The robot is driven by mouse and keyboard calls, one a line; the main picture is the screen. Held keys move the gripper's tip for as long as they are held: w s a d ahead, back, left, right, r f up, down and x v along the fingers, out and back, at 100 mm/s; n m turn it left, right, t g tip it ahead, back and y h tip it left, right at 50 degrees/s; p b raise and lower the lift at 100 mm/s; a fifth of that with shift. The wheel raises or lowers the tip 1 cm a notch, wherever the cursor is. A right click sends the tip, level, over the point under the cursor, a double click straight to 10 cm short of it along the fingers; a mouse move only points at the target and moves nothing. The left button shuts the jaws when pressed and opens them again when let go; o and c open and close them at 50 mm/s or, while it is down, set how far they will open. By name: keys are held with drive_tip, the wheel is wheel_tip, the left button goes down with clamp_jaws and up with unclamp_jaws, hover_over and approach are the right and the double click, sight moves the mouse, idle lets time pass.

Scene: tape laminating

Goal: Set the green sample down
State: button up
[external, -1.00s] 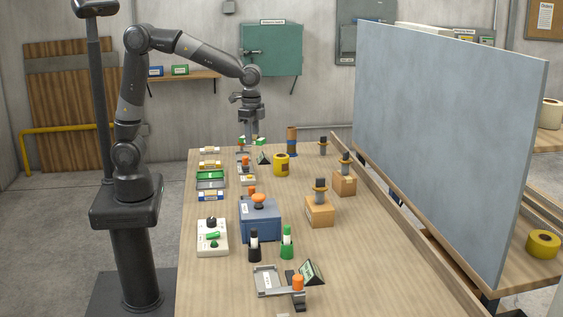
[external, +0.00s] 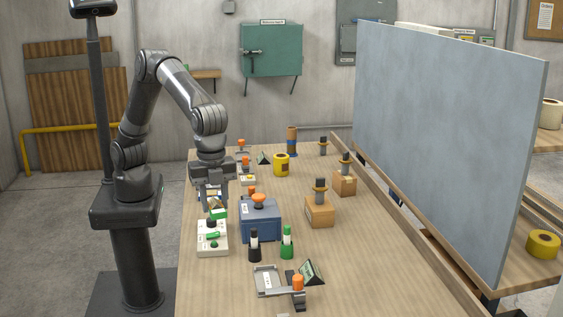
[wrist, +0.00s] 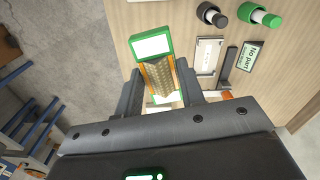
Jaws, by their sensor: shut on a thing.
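The green sample (wrist: 151,47) has a green end with a white label and a brownish patterned middle with orange edges. In the wrist view it lies between the two fingers of my gripper (wrist: 160,82), which is shut on it. In the external view my gripper (external: 213,196) points down over the left side of the table, and the green end of the sample (external: 219,213) shows beneath it, just behind the white control box. I cannot tell whether the sample touches anything below.
A white control box (external: 211,242) and a blue box with an orange knob (external: 261,225) stand close by. A black marker (external: 254,248), a green marker (external: 287,246) and a clamp with an orange knob (external: 298,285) stand nearer the camera.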

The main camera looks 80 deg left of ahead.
drive_tip(key=s+d+f+m, duration=0.1)
drive_tip(key=s+d+m, duration=0.1)
drive_tip(key=s+d, duration=0.95)
hover_over(219, 288)
wheel_tip(219, 288, down, 12)
drive_tip(key=shift+f, duration=2.2)
drive_tip(key=shift+f, duration=0.15)
drive_tip(key=o, duration=1)
